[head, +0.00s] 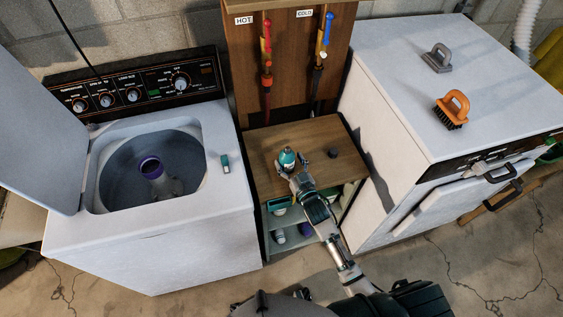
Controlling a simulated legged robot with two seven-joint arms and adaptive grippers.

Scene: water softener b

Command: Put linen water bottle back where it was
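A teal bottle with a dark cap (287,157), which looks like the linen water bottle, is on the wooden top of the small cabinet (262,147) between the two machines. My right gripper (291,163) reaches it from the front. Its fingers are spread, one on each side of the bottle's lower part. I cannot tell whether they touch it. The gripper hides the bottle's base. My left gripper is not clearly in view.
A small dark cap (333,153) lies right of the bottle. The open washer (150,250) stands left, with a small teal item (225,163) on its rim. The dryer (400,95) stands right, holding an orange brush (453,108) and a grey one (438,58). Lower shelves hold several items.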

